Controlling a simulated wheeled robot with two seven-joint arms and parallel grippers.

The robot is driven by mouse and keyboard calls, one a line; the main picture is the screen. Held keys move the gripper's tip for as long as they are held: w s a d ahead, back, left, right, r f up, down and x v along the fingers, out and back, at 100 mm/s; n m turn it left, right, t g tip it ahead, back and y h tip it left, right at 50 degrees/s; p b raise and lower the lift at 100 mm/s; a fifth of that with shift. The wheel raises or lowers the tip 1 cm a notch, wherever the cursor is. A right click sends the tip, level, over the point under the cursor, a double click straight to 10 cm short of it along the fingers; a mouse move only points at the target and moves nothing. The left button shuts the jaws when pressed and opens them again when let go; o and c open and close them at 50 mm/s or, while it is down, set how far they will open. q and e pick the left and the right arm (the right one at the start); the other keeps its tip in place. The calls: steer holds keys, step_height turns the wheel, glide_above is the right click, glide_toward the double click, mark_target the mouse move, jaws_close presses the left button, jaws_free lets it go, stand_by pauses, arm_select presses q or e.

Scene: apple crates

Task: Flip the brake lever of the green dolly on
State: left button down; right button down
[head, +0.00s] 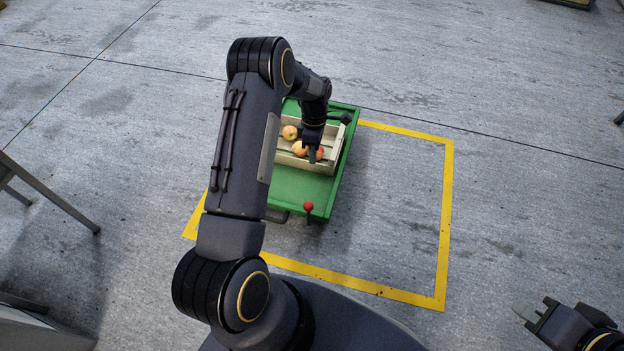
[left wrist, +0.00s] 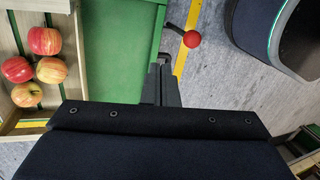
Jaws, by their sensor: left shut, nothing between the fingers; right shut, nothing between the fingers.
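The green dolly (head: 300,187) stands on the floor inside a yellow outline. Its brake lever (head: 308,207), a red ball on a short dark stem, is at the dolly's near edge. The red knob also shows in the left wrist view (left wrist: 192,39), just beyond the green edge, with its stem running left. My left gripper (head: 313,158) points down above the dolly and crate, shut and empty. In the left wrist view its fingertips (left wrist: 163,62) are below and left of the knob, apart from it. My right gripper (head: 519,309) is shut and empty at the lower right.
A pale crate (head: 328,162) with several red-yellow apples (head: 290,132) sits on the dolly. The yellow floor line (head: 447,220) encloses free floor to the dolly's right. A grey table-like frame (head: 50,190) stands at the left. My base is close to the dolly's near side.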

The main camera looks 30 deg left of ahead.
mark_target(309, 202)
arm_select(q)
steer(key=s+d+f+b, duration=0.2)
steer(key=s+f+b, duration=0.3)
steer(key=f, duration=0.5)
steer(key=shift+s+d, duration=0.3)
steer(key=shift+s, duration=0.3)
steer(key=shift+s+d+r+p, duration=0.15)
steer(key=shift+s+p, duration=0.15)
steer(key=shift+s, duration=0.15)
steer(key=shift+s+d+r+p, duration=0.1)
steer(key=shift+s+p, duration=0.2)
steer(key=shift+s, duration=0.1)
steer(key=s+d+f, duration=0.1)
steer(key=s+f, duration=0.1)
steer(key=s, duration=0.4)
steer(key=s+d+f+p, duration=0.1)
steer(key=s+d+f, duration=0.1)
steer(key=s, duration=0.4)
steer(key=shift+s, duration=0.25)
steer(key=shift+f, duration=0.1)
